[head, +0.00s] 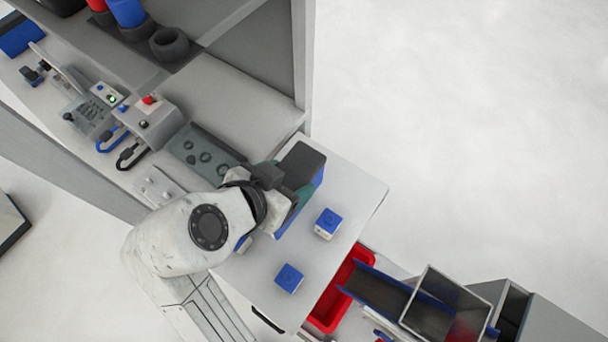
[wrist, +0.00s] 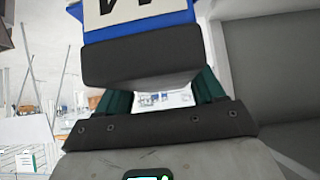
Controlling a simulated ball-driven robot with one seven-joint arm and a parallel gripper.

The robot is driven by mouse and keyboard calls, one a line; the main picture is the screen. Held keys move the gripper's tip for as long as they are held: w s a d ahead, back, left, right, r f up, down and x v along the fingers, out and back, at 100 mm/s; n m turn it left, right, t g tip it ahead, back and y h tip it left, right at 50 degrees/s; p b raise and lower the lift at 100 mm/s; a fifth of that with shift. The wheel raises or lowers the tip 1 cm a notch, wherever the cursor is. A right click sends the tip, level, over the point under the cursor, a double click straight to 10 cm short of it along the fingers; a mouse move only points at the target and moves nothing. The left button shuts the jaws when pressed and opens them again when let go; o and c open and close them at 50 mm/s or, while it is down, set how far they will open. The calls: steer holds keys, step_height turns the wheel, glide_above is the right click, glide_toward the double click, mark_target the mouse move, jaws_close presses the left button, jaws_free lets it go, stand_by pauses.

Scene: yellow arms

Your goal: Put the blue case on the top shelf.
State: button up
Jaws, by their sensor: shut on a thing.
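The blue case (head: 318,179) is in my gripper (head: 293,197), above the white tabletop in the head view. It has a dark grey top and a blue side. In the wrist view the blue case (wrist: 140,27) shows a white label with dark marks and a dark grey part towards my gripper. The green fingers of my gripper (wrist: 162,95) are at both sides of that dark part. My wrist hides some of the case in the head view. A grey shelf unit (head: 300,55) stands at the upper left, its upper boards partly out of frame.
Dark rings (head: 169,43) and red and blue things stand on the unit's upper board. Control boxes and a grey tray (head: 205,152) lie on a lower surface. Two small blue-and-white cubes (head: 328,222) sit on the white tabletop (head: 352,185). A red bin (head: 335,300) is below right.

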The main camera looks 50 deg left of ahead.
steer(key=w+f+b, duration=0.2)
steer(key=f, duration=0.1)
steer(key=shift+w+d+f, duration=0.2)
steer(key=shift+w+d, duration=0.1)
steer(key=shift+d, duration=0.1)
steer(key=f+b, duration=0.3)
steer(key=shift+w+f, duration=0.2)
steer(key=shift+f, duration=0.15)
steer(key=o, duration=1.4)
steer(key=shift+d, duration=0.1)
